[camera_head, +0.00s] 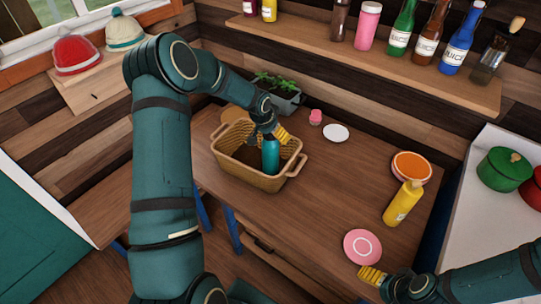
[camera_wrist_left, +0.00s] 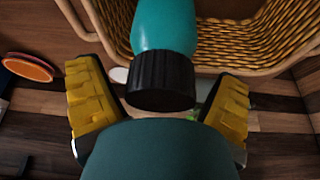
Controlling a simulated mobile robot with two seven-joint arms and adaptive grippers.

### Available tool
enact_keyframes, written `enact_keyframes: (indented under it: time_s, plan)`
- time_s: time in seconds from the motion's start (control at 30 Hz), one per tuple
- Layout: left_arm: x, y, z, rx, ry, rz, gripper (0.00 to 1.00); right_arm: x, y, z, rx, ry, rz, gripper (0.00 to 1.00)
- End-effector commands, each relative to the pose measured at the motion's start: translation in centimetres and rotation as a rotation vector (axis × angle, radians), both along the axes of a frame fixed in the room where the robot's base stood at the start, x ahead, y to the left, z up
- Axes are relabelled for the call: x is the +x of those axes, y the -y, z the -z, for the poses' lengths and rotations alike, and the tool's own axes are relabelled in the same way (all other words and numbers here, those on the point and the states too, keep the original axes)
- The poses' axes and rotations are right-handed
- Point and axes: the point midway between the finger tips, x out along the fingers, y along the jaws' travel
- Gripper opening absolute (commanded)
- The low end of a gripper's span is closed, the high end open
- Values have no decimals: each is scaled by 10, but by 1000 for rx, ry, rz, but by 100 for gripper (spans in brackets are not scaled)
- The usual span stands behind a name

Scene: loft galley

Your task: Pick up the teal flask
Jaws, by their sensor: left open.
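The teal flask (camera_head: 271,158) stands in a woven tan basket (camera_head: 254,180) on the wooden table. My left gripper (camera_head: 274,134) is at the flask's upper end, over the basket. In the left wrist view the flask's teal body (camera_wrist_left: 165,28) and black cap (camera_wrist_left: 160,82) show between the spread yellow fingers of my left gripper (camera_wrist_left: 158,92). Gaps show between the cap and both fingers. The flask's lower part is hidden by the basket wall in the head view. My right gripper (camera_head: 372,276) is low at the right, by the pink plate, with its yellow fingers partly seen.
A potted plant (camera_head: 277,92) stands behind the basket. A pink plate (camera_head: 362,247), a yellow bottle (camera_head: 402,204), an orange bowl (camera_head: 411,167), a white saucer (camera_head: 336,133) and a small pink item (camera_head: 315,117) are on the table. A bottle shelf (camera_head: 400,76) runs above. The table's middle is clear.

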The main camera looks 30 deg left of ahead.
Motion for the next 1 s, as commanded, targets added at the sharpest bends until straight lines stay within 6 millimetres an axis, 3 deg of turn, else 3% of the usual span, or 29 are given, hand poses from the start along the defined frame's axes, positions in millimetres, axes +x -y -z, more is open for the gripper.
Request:
enact_keyframes:
  time_s: [0.07,0.3,0.73,1.0]
  plan:
    - [0,0,0,0,0,0,92,0,0,0,0,0,0,83]
    - [0,0,0,0,-1,0,10,0,0,0,0,0,0,83]
    - [1,0,-6,0,4,0,9,0,0,0,0,0,0,83]
    - [1,0,-50,1,6,-1,9,0,0,-2,0,0,0,83]
